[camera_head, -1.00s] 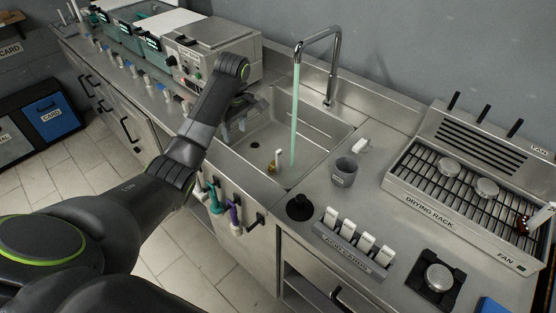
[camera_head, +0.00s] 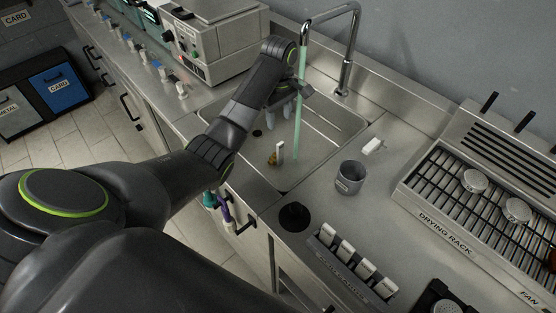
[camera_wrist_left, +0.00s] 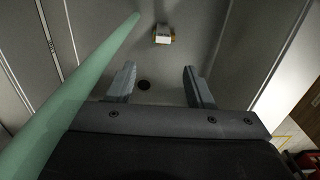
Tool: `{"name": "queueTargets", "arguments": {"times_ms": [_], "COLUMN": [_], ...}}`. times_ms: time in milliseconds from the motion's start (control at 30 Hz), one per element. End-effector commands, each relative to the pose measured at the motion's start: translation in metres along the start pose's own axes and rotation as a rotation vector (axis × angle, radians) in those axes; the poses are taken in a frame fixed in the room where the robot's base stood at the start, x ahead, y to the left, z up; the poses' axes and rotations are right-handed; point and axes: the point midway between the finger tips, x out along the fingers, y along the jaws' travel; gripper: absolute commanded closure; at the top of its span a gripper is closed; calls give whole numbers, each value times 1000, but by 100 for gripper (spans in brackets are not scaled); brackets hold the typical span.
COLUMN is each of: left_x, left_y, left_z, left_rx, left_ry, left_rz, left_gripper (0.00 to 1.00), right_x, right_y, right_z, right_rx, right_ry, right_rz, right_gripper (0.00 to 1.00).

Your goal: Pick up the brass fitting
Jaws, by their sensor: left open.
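The brass fitting (camera_head: 272,158) is a small gold-coloured piece with a white part, lying on the floor of the steel sink (camera_head: 318,150). In the left wrist view the fitting (camera_wrist_left: 164,34) shows beyond my fingertips, a little right of centre, with its white part facing the camera. My left gripper (camera_head: 279,110) is over the sink, behind and above the fitting in the head view. In the left wrist view its two fingers (camera_wrist_left: 158,84) stand apart with nothing between them. My right gripper is not in view.
A green water stream (camera_head: 299,105) falls from the tap (camera_head: 345,60) close beside my left gripper. A grey cup (camera_head: 349,178) and a drying rack (camera_head: 440,195) stand right of the sink. A boiler (camera_head: 212,40) stands left of it.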

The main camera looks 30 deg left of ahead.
Motion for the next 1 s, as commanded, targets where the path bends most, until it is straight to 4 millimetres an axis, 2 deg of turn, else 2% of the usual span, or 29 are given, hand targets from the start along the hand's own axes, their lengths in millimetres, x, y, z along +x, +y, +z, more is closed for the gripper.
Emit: {"name": "queueTargets", "arguments": {"times_ms": [33, 300, 367, 500, 767, 1000], "left_x": [12, 51, 58, 80, 100, 135], "left_y": [0, 0, -1, 0, -2, -6], "left_z": [0, 0, 1, 1, 2, 5], "left_rx": [0, 0, -1, 0, -1, 0], "left_ry": [0, 0, -2, -1, -1, 0], "left_rz": [0, 0, -4, -2, -3, -2], "left_gripper": [53, 53, 53, 53, 53, 53], "right_x": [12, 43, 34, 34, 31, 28], "right_y": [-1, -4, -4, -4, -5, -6], "right_z": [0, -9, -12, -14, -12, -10], "right_rx": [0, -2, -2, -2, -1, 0], "right_ry": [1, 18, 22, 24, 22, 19], "right_rz": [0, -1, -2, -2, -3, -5], "right_gripper": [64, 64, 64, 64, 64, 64]}}
